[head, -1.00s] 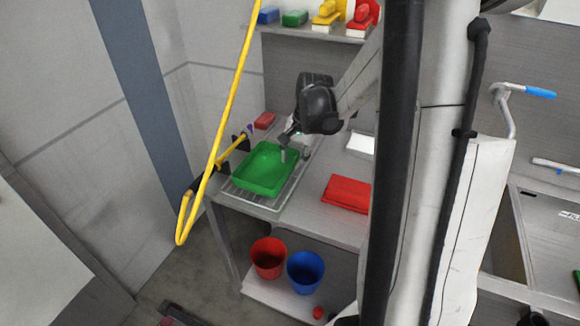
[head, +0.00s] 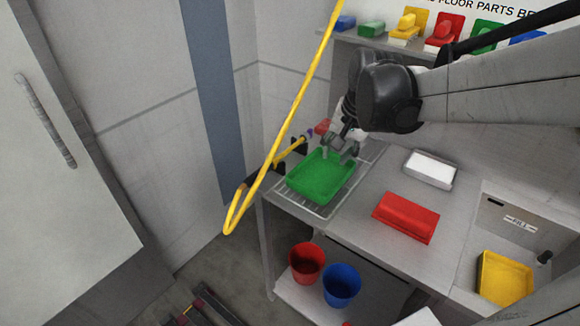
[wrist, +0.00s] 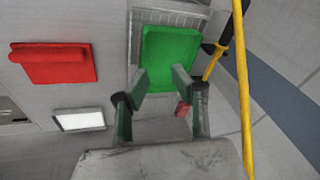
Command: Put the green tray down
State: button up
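The green tray (head: 320,178) lies on a wire rack (head: 290,200) at the left end of the metal bench and looks level. It also shows in the wrist view (wrist: 170,48), beyond my fingertips. My gripper (head: 341,152) is at the tray's far right edge. In the wrist view my gripper's two fingers (wrist: 159,78) are spread apart with nothing seen held between them. I cannot tell whether a finger still touches the rim.
A yellow pole (head: 290,115) slants up close to the tray's left. A red block-like item (head: 405,217) and a white one (head: 430,168) lie to the right. A yellow tray (head: 503,278) is in the sink. Red (head: 306,262) and blue (head: 341,285) buckets stand below.

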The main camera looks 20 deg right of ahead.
jog(key=s+a+r+n+t, duration=0.2)
jog(key=s+a+n+t, duration=0.1)
jog(key=s+a+n, duration=0.5)
jog(key=s+a, duration=0.3)
jog(key=a, duration=0.2)
jog(key=shift+s+a+r+t, duration=0.2)
jog(key=shift+s+a+t, duration=0.1)
jog(key=shift+s, duration=0.1)
notch_tip(320, 180, down, 4)
jog(key=b, duration=0.4)
